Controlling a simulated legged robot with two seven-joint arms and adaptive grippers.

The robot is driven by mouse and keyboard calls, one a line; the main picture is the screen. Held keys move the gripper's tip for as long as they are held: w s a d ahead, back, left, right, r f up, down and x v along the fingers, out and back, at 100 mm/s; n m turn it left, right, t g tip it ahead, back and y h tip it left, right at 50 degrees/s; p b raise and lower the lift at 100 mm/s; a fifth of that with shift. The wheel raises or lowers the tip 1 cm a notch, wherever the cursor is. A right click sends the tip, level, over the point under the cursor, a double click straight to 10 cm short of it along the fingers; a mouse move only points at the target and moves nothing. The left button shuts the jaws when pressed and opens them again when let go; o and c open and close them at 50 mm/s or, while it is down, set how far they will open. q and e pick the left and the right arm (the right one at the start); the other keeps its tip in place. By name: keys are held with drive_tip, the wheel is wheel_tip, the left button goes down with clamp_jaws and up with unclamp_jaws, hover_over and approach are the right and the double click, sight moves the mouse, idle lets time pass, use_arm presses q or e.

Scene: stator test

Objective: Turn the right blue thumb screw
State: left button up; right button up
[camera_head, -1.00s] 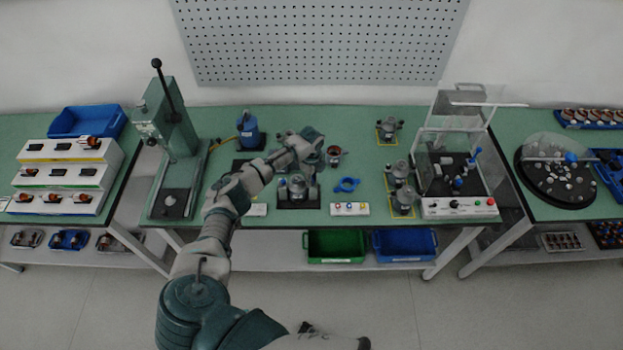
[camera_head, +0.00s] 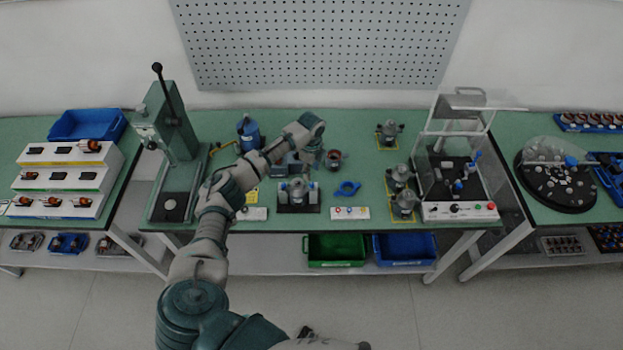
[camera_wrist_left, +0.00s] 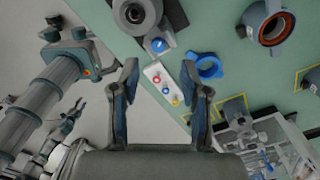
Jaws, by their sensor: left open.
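In the left wrist view a blue thumb screw (camera_wrist_left: 157,45) shows on the edge of a grey round stator fixture (camera_wrist_left: 137,14). I cannot tell whether it is the right one. The fixture stands in the middle of the table in the head view (camera_head: 297,194), where the screw is too small to make out. My left gripper (camera_wrist_left: 160,70) is open with nothing between its fingers. The screw appears beyond the fingertips, between them in the picture and apart from them. In the head view my left gripper (camera_head: 315,150) hangs behind the fixture, partly hidden by its wrist.
A blue ring (camera_head: 347,188) and a button strip (camera_head: 350,213) lie right of the fixture. A tall press (camera_head: 172,150) stands left. Grey motor units (camera_head: 403,205) and a clear-guarded tester (camera_head: 458,180) stand right. Green (camera_head: 335,247) and blue (camera_head: 404,246) bins sit below.

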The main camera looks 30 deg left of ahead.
use_arm(q)
wheel_tip(320, 180, up, 5)
drive_tip(key=shift+f, duration=0.2)
idle(0.4)
